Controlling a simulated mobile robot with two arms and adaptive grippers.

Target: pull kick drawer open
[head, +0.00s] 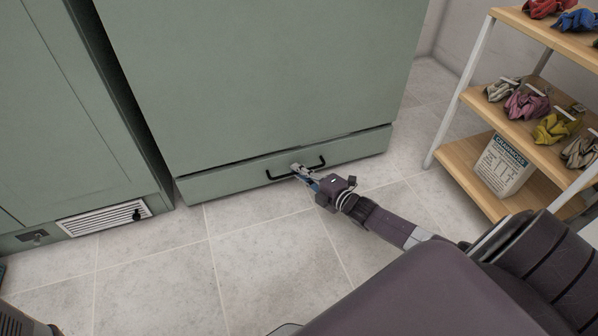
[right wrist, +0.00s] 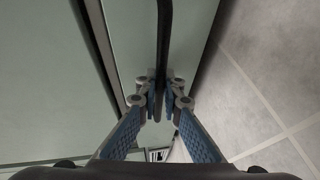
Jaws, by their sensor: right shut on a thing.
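The kick drawer (head: 230,181) is the low green panel at the foot of the large green cabinet (head: 265,75). Its front stands slightly proud of the cabinet, with a dark gap along its top edge. A black bar handle (head: 318,163) is fixed on the drawer front. My right gripper (head: 298,170) is at the middle of this handle. In the right wrist view its fingers (right wrist: 160,105) are shut on the black handle (right wrist: 164,40), which runs up between them. The inside of the drawer is not visible. My left gripper is not in view.
A wooden shelf rack (head: 520,118) with folded cloths and a labelled box (head: 502,167) stands at the right. Another green cabinet with a white vent grille (head: 103,218) is at the left. The tiled floor (head: 262,250) before the drawer is clear.

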